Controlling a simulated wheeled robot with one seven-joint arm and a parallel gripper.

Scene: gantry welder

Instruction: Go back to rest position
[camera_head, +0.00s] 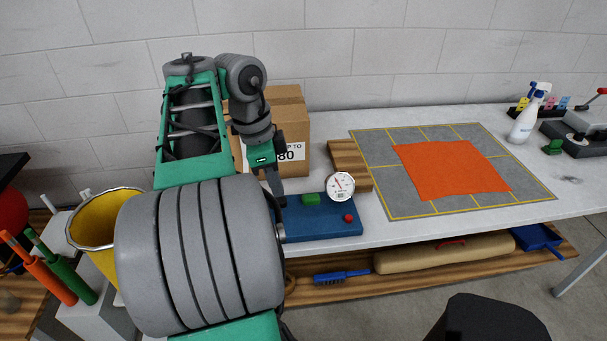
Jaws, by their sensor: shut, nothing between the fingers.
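My gripper (279,197) points down at the end of my green and grey arm, in the middle left of the head view. Its fingers look shut, with nothing seen between them. The tips are at the left end of a blue tray-like base (318,226) on the white table (402,228); I cannot tell whether they touch it. The base bears a green block (311,199), a red knob (348,218) and a round white gauge (340,186). My arm hides part of the base's left end.
A cardboard box (292,112) stands behind my gripper. A wooden block (347,158) lies beside a grey mat (385,187) with an orange cloth (452,167). A spray bottle (525,122) stands at the right. A yellow bucket (95,220) is at the left. The table's right front is clear.

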